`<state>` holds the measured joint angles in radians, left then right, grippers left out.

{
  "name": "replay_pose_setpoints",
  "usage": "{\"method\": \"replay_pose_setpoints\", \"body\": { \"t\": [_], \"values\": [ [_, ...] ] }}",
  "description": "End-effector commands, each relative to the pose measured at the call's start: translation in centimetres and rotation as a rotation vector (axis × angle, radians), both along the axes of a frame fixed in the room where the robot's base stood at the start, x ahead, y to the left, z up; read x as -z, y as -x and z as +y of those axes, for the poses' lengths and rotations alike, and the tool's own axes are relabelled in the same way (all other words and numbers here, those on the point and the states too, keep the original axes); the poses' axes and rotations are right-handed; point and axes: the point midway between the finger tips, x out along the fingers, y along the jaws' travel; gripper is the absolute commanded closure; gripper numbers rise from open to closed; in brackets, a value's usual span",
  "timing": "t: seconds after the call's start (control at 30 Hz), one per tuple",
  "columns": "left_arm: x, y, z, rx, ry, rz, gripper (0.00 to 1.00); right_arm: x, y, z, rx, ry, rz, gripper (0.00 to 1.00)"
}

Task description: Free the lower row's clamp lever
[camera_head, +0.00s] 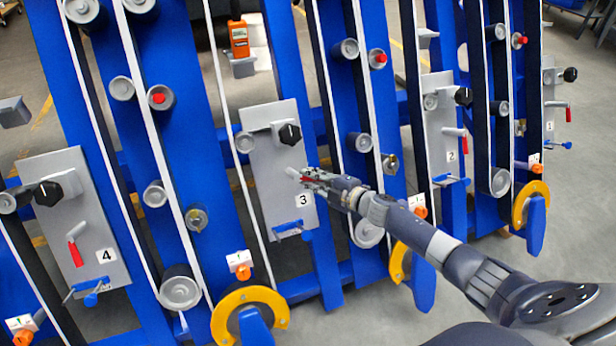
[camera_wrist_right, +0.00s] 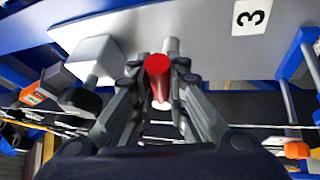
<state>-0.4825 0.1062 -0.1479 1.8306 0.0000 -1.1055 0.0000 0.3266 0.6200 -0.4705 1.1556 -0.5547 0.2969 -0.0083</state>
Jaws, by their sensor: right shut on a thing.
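The grey plate marked 3 (camera_head: 268,150) is on the blue rack in the middle of the head view. Its red-handled lever (camera_wrist_right: 157,72) sits between the fingers of my right gripper (camera_head: 310,179), which is shut on it. In the head view the fingers hide most of the handle; a pale stub (camera_head: 292,172) shows beside it. The black knob (camera_head: 290,134) is just above the gripper, and a blue latch (camera_head: 290,229) is below it. Plate 4 (camera_head: 95,215) at left has a similar red lever (camera_head: 75,253), hanging down. My left gripper is not in view.
Plate 2 (camera_head: 437,120) and plate 1 (camera_head: 549,90) stand to the right with similar red levers. White belts run over grey rollers around the plates. Yellow-rimmed wheels (camera_head: 224,325) project low in front. An orange meter (camera_head: 239,38) is at the top. Open floor lies at right.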

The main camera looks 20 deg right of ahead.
Motion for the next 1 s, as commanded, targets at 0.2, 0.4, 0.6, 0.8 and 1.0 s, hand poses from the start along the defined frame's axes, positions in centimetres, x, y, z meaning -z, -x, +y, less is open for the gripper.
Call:
{"method": "replay_pose_setpoints", "body": {
  "t": [0.2,0.4,0.6,0.8,1.0],
  "values": [
    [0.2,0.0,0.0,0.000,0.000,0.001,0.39,-0.1,0.0,-0.1,-0.001,0.006,-0.001,1.00],
    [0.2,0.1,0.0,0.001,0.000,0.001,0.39,-0.1,0.0,-0.1,-0.001,0.005,-0.001,1.00],
    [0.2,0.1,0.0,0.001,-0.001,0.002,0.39,-0.1,0.0,-0.1,-0.001,0.004,-0.001,0.65],
    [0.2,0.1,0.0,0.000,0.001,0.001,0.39,0.0,0.0,-0.1,-0.001,0.004,0.000,0.65],
    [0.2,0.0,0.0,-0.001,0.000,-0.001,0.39,-0.1,1.0,-0.5,-0.001,0.005,0.001,0.65]
  ]
}}
